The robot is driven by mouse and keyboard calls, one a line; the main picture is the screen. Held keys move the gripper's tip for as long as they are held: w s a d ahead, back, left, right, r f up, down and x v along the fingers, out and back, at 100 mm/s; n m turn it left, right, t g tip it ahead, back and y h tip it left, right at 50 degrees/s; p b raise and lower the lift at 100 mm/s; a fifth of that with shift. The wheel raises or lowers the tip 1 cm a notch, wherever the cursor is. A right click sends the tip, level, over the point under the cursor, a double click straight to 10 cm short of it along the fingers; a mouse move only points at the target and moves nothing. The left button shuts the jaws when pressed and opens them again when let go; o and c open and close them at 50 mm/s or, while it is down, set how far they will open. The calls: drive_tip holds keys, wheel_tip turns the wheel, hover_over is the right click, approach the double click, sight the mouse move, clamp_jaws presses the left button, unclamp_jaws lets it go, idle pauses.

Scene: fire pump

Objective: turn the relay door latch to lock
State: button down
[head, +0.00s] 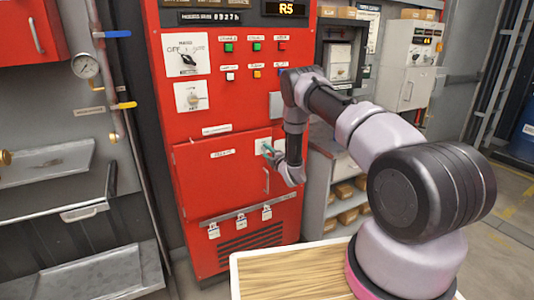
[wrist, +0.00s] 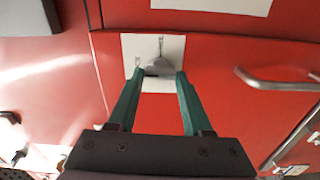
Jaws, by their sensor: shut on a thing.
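The relay door (head: 222,180) is a red panel low on the red pump cabinet, and it sits flush with the cabinet front. Its latch (wrist: 159,66) is a small grey knob on a white plate (wrist: 128,45) near the door's upper edge. My gripper (wrist: 159,76) has its two green fingers on either side of the latch knob, shut on it. In the head view, my gripper (head: 269,149) is at the white latch plate (head: 261,142) and partly hides it. The latch's exact angle is hard to tell.
A metal bar handle (wrist: 275,82) sits right of the latch on the door. Above are a selector switch (head: 188,59), a second knob (head: 193,97) and several coloured buttons. A grey shelf with boxes (head: 345,190) stands to the right. Pipes and trays are at left.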

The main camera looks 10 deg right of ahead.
drive_tip(key=shift+n, duration=0.4)
drive_tip(key=shift+c, duration=1.6)
unclamp_jaws()
drive_tip(key=v, duration=1)
drive_tip(key=shift+s, duration=0.4)
drive_tip(key=shift+d, duration=0.1)
